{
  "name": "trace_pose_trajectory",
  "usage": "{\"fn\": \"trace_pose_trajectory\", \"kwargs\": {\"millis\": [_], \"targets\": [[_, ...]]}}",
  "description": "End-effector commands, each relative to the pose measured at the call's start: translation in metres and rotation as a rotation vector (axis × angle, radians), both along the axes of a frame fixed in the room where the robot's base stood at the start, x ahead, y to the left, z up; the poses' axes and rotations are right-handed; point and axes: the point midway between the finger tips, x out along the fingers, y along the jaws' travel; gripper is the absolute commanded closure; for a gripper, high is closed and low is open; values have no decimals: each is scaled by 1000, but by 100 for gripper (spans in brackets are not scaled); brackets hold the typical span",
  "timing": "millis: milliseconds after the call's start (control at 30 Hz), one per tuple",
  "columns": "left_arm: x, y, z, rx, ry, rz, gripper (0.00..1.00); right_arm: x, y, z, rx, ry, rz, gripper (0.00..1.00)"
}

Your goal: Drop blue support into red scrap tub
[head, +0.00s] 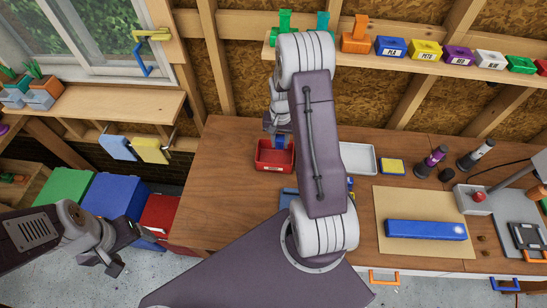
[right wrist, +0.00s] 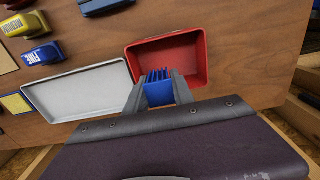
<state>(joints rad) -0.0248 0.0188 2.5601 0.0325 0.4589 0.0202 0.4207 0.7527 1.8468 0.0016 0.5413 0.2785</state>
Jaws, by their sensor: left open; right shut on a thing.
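The red scrap tub (head: 269,166) stands on the wooden bench, left of a pale tray; it also shows in the right wrist view (right wrist: 198,60). My right gripper (right wrist: 158,89) is shut on the blue support (right wrist: 159,94), which has several thin upright fins. In the right wrist view the support overlaps the tub's near rim and part of its inside; its exact height is hard to tell. In the head view my right gripper (head: 279,138) is at the tub's far side, with a bit of blue showing. My left gripper (head: 130,248) is open and empty, low at the left, away from the bench.
The pale tray (right wrist: 78,92) is beside the tub. A tan mat (head: 425,248) with a long blue box (head: 426,230) lies further right. Spools and bottles stand behind it. A shelf (head: 480,76) with labelled bins runs along the wall. Bare bench lies left of the tub.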

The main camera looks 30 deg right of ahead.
Motion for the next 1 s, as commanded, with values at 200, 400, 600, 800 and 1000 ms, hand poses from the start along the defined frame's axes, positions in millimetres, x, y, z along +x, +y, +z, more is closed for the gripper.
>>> {"fn": "trace_pose_trajectory", "kwargs": {"millis": [200, 400, 600, 800, 1000], "targets": [[0, 0, -33, 0, 0, 0, 24, 0, 0, -38, 0, 0, 0, 100], [0, 0, -46, 0, 0, 0, 24, 0, 0, -52, -1, -1, 0, 100], [0, 0, -44, 0, 0, 0, 24, 0, 0, -50, 0, 0, 1, 100], [0, 0, -44, 0, 0, 0, 24, 0, 0, -50, 0, 0, 1, 45], [0, 0, -44, 0, 0, 0, 24, 0, 0, -50, -1, -1, 1, 45]]}}
